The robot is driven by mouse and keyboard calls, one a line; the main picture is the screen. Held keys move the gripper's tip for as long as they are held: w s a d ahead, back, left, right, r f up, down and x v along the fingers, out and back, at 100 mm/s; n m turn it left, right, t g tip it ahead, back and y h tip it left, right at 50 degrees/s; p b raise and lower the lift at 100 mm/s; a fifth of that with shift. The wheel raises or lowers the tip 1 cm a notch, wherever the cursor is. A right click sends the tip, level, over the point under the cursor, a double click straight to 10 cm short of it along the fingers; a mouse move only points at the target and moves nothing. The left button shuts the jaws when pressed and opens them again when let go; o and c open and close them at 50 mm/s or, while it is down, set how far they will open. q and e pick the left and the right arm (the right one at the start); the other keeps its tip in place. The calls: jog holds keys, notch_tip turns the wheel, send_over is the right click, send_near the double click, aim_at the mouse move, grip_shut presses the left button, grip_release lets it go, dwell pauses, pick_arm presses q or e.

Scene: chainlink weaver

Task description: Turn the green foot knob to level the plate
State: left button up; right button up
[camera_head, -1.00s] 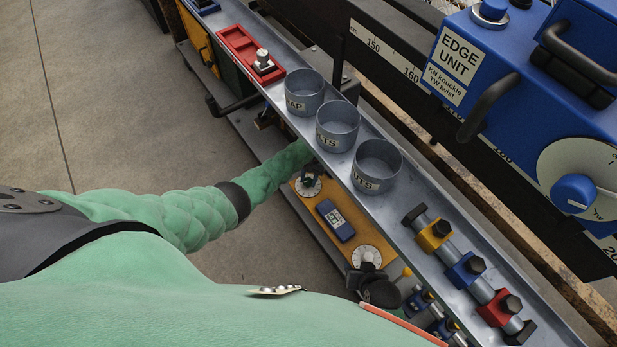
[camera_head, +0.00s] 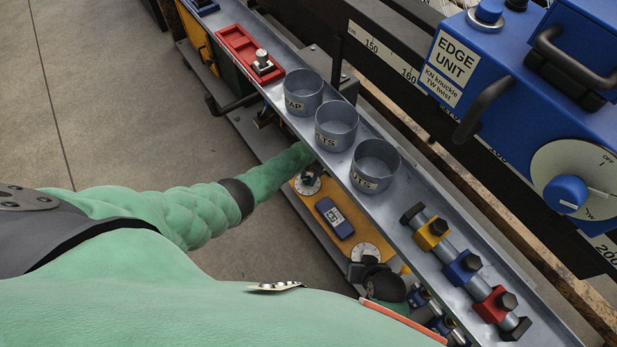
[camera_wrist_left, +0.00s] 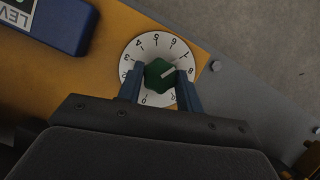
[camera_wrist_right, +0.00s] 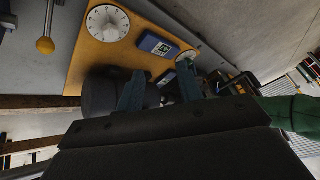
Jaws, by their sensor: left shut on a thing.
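The green foot knob (camera_wrist_left: 157,73) sits on a white numbered dial (camera_wrist_left: 128,58) in the left wrist view. My left gripper (camera_wrist_left: 160,80) is shut on the knob, one blue finger on each side. The knob's white pointer line faces the upper right. The orange-yellow plate (camera_head: 375,237) carries this dial at its far end, a blue level gauge (camera_head: 335,218) in the middle and a second white dial at the near end. The gauge's reading is too small to read surely. My right gripper (camera_wrist_right: 160,88) has its fingers apart, near the plate's near end.
A grey tray beside the plate holds three grey cups, including one labelled for nuts (camera_head: 375,165), a red bin (camera_head: 250,55) and a rail with yellow, blue and red blocks (camera_head: 462,268). The blue edge unit (camera_head: 500,70) stands at the right. Floor is clear at the left.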

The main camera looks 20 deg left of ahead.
pick_arm(q)
jog(key=o, duration=1)
pick_arm(e)
jog(key=shift+f, duration=0.15)
pick_arm(q)
jog(key=shift+w+d+r, duration=0.1)
jog(key=shift+w+r, duration=0.05)
jog(key=shift+r, duration=0.2)
jog(key=shift+p+v, duration=0.4)
jog(key=shift+v, duration=3.1)
pick_arm(e)
jog(key=shift+d+r, duration=0.15)
jog(key=shift+r, duration=1.5)
jog(key=shift+f, duration=0.1)
